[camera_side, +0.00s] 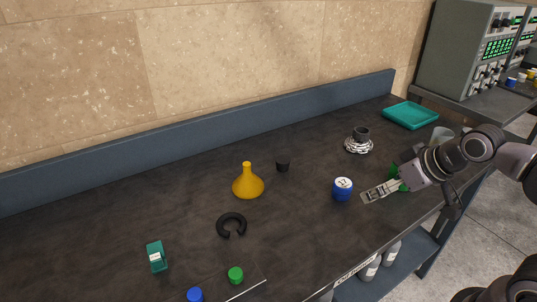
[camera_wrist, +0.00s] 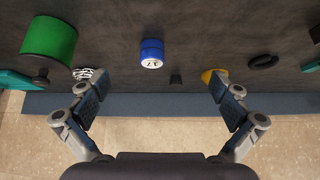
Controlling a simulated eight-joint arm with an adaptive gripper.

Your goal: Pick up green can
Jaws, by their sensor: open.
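The green can (camera_wrist: 48,42) is a large green cylinder at the upper left of the wrist view. In the side view only bits of the green can (camera_side: 394,171) show, mostly hidden behind my gripper (camera_side: 372,193). In the wrist view my gripper (camera_wrist: 154,90) has its two fingers spread wide with nothing between them. The can is outside the fingers, beyond the left one. My gripper is above the right part of the dark bench, its fingers pointing left in the side view.
A blue can (camera_side: 342,189) marked 17 stands just left of my gripper. A yellow flask (camera_side: 248,184), a black ring (camera_side: 231,225) and a small black cup (camera_side: 283,166) are farther left. A metal coil (camera_side: 359,146) and teal tray (camera_side: 410,115) lie toward the back.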

